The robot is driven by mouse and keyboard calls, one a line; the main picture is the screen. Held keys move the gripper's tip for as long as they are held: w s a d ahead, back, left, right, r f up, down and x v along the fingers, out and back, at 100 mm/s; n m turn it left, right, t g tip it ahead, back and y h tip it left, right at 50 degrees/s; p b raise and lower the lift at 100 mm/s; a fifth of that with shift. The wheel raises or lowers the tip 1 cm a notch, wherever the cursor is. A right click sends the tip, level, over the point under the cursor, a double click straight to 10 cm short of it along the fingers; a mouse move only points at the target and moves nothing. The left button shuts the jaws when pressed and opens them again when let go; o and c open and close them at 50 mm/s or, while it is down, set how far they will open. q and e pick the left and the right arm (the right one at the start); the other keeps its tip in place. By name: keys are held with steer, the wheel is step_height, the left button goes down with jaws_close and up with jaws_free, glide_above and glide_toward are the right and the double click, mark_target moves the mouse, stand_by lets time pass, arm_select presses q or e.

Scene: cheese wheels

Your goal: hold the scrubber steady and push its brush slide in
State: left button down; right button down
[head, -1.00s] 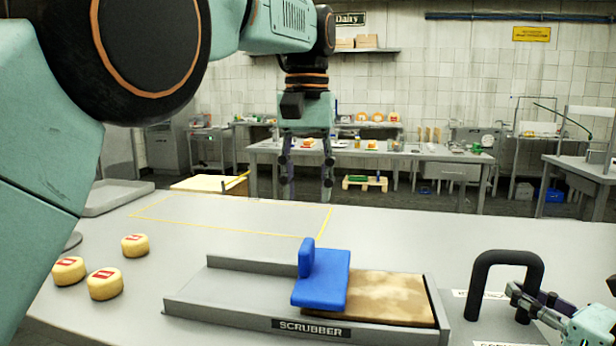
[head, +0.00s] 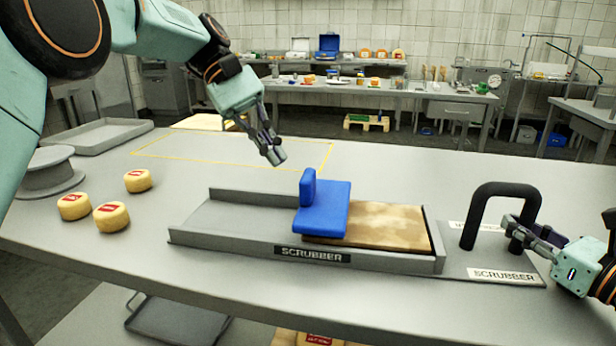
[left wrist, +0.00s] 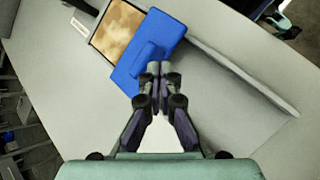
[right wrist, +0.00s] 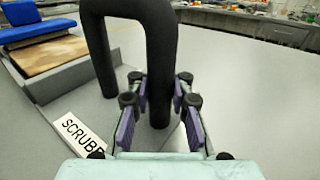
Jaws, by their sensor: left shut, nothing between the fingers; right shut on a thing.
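The scrubber (head: 225,237) is a grey tray on the table with a "SCRUBBER" label on its front wall. The blue brush slide (head: 325,212), with an upright tab on its left edge, sits mid-tray, partly over a brown-stained board (head: 390,226). A black arched handle (head: 500,195) stands on a plate at the tray's right end. My right gripper (head: 515,228) is shut on the handle's right post, seen too in the right wrist view (right wrist: 160,100). My left gripper (head: 277,156) is shut and empty, above and behind the slide, pointing down; the left wrist view shows its closed tips (left wrist: 158,68) before the slide.
Three yellow cheese wheels (head: 111,217) with red labels stand at the left of the table. A grey round stand (head: 52,175) and a shallow grey tray (head: 95,136) are behind them. The yellow-outlined area (head: 230,150) at the back is empty.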

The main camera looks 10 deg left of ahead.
arm_select(q)
steer(key=a+f+n+t+h, duration=0.1)
steer(key=a+f+n+h, duration=0.1)
steer(key=a+n+h, duration=0.1)
steer(key=a+f+n+t+h, duration=0.1)
steer(key=a+f+n+h, duration=0.1)
steer(key=a+n+h, duration=0.2)
steer(key=s+a+f+n+t+h, duration=0.1)
steer(key=a+n+t+h, duration=0.1)
steer(key=a+n+h, duration=0.1)
steer(key=shift+a+f+n, duration=0.2)
steer(key=shift+a+n, duration=0.15)
steer(key=shift+a, duration=0.2)
steer(key=shift+a+f+n, duration=0.2)
steer(key=shift+a+n, duration=0.15)
steer(key=shift+a, duration=0.15)
arm_select(e)
steer(key=shift+r, duration=0.1)
arm_select(q)
glide_toward(325, 196)
steer(key=s+d+r, duration=0.2)
steer(key=d, duration=0.1)
steer(key=shift+d+r, duration=0.1)
steer(key=shift+r, duration=0.2)
